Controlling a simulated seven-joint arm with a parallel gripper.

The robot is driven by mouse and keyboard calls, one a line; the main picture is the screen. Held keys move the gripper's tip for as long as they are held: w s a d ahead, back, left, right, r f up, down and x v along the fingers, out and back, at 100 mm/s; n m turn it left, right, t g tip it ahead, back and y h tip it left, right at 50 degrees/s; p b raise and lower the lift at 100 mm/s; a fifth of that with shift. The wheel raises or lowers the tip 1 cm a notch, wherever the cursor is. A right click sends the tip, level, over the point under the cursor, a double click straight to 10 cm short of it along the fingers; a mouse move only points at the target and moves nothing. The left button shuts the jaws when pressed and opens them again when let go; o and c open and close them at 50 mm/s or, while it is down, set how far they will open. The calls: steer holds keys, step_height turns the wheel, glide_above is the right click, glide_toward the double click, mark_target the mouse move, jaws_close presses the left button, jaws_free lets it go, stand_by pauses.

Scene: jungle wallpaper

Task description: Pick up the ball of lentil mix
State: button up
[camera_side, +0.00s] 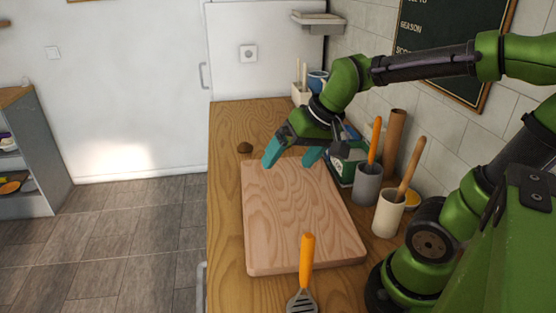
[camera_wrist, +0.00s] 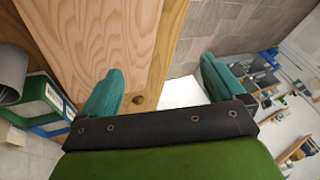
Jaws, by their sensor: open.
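The ball of lentil mix (camera_side: 245,147) is small, brown and roundish. It sits on the wooden counter just beyond the far left corner of the cutting board (camera_side: 300,215), near the counter's left edge. In the wrist view the ball (camera_wrist: 138,100) shows small, between the teal fingers and close to the left one. My gripper (camera_side: 291,154) is open and empty, above the far end of the board, with the ball to its left and apart from it. Both fingers of my gripper (camera_wrist: 161,88) also show in the wrist view.
An orange-handled slotted spatula (camera_side: 307,260) lies at the board's near edge. A grey cup (camera_side: 367,184) and a cream cup (camera_side: 388,214) with utensils stand right of the board, beside a green box (camera_side: 345,163). The counter (camera_side: 226,205) is clear along its left side.

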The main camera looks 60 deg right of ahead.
steer(key=w+d+f+m+h, duration=0.1)
steer(key=w+d+f, duration=0.1)
steer(key=w+d, duration=0.75)
steer(key=h, duration=0.2)
glide_toward(245, 147)
steer(key=shift+w+d+f+t, duration=0.2)
steer(key=shift+f+t, duration=0.1)
steer(key=shift+f, duration=0.15)
steer(key=shift+a+x, duration=0.15)
steer(key=shift+x, duration=1.3)
steer(key=shift+a+x, duration=0.1)
steer(key=shift+x, duration=1.35)
steer(key=shift+s+f, duration=0.1)
steer(key=shift+c, duration=0.3)
steer(key=c, duration=1.1)
steer(key=shift+o, duration=0.2)
